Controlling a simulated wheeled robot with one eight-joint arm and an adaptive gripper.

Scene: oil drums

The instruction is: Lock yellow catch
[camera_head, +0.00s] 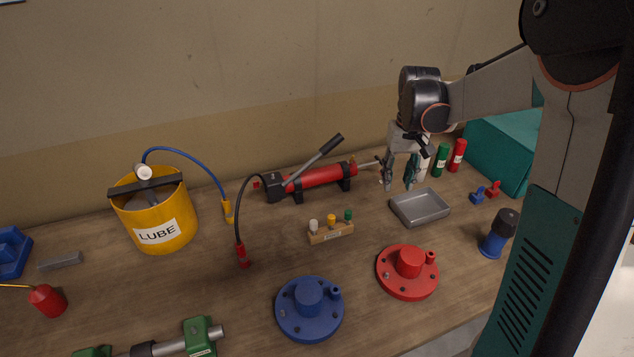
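No part is clearly recognisable as a yellow catch. Yellow parts in view are the LUBE bucket (155,213) at the left, the yellow fitting (228,211) on the end of its blue hose, and a small yellow-topped peg (331,219) in a wooden block. The bucket has a dark bar across its top. My gripper (399,184) hangs pointing down at the right, above the back of the bench near the grey tray. Its two fingers stand apart, with nothing visible held between them. It is far to the right of the bucket.
A red hand pump (320,176) with a raised lever lies along the wall. A grey tray (420,207), a blue flange (309,308) and a red flange (407,271) stand on the bench. Small bottles (440,160) and a teal box (500,150) are at right.

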